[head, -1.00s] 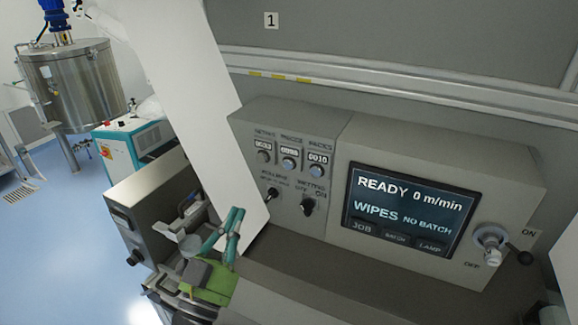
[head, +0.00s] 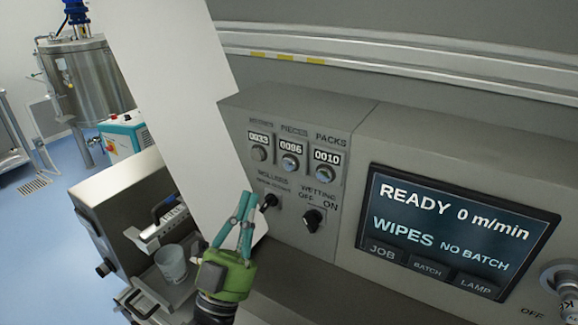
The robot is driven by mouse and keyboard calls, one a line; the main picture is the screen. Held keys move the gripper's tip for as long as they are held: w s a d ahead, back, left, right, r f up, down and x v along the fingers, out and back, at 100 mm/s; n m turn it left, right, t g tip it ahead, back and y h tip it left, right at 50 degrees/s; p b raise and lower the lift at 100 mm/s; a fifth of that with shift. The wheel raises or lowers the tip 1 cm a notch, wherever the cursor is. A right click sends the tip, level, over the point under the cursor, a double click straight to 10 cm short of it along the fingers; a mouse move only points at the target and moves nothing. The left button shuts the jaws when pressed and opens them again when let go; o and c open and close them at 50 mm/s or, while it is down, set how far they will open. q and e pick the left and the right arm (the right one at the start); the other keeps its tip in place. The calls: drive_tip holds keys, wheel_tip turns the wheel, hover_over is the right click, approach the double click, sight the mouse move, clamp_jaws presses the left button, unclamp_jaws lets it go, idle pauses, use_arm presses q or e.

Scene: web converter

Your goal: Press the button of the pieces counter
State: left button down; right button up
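The pieces counter (head: 291,147) is the middle one of three counters on the grey control panel, labelled PIECES and reading 0096. Its round button (head: 289,164) sits just below the display. My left gripper (head: 246,194), green with teal fingers, is below and left of that button, apart from it, in front of the white sheet and beside the rollers switch (head: 269,202). Its fingertips are close together, with a narrow gap between the fingers lower down; nothing shows between them. My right gripper is not in view.
The left counter (head: 259,138) and the packs counter (head: 327,157) flank the pieces counter closely. The wetting knob (head: 313,219) is below. A screen (head: 455,228) reading READY stands right. A white sheet (head: 185,100) hangs left, with a cup (head: 172,263) on a tray below.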

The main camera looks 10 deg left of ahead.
sight(289, 164)
use_arm(q)
drive_tip(key=w+d+b, duration=0.2)
drive_tip(key=w+d, duration=0.1)
drive_tip(key=w, duration=0.5)
drive_tip(key=shift+d, duration=0.15)
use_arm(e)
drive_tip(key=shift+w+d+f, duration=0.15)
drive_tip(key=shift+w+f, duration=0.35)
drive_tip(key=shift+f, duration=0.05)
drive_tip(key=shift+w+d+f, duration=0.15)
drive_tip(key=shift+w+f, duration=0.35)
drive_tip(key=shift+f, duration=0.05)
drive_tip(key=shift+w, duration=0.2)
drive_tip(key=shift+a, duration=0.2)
use_arm(q)
drive_tip(key=shift+w+h, duration=0.1)
drive_tip(key=shift+h, duration=0.2)
drive_tip(key=shift+w+d, duration=0.15)
drive_tip(key=shift+w, duration=0.15)
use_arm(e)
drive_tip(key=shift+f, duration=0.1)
